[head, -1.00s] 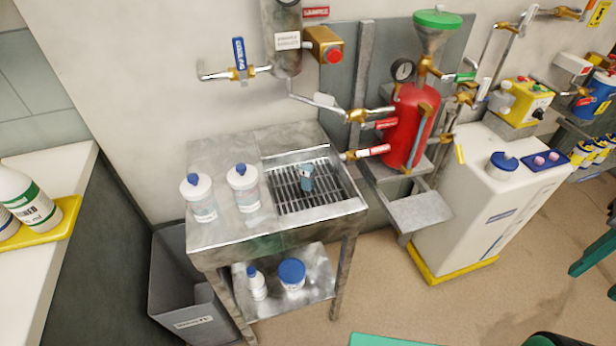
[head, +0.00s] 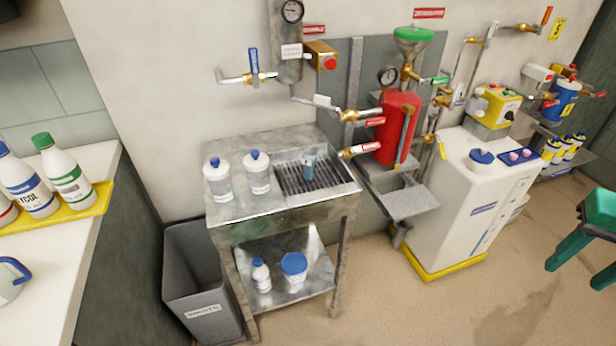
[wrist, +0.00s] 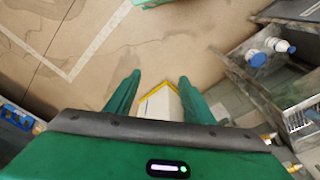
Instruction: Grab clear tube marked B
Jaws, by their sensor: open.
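I cannot make out a clear tube with a readable B mark. A small blue-grey upright item (head: 309,167) stands on the dark grate (head: 320,178) of the steel sink bench; its letter is too small to read.
The steel bench (head: 275,233) has a lower shelf with a small bottle (head: 261,275) and a blue-lidded tub (head: 294,270). A grey bin (head: 200,290) stands at its left. Floor between is clear.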

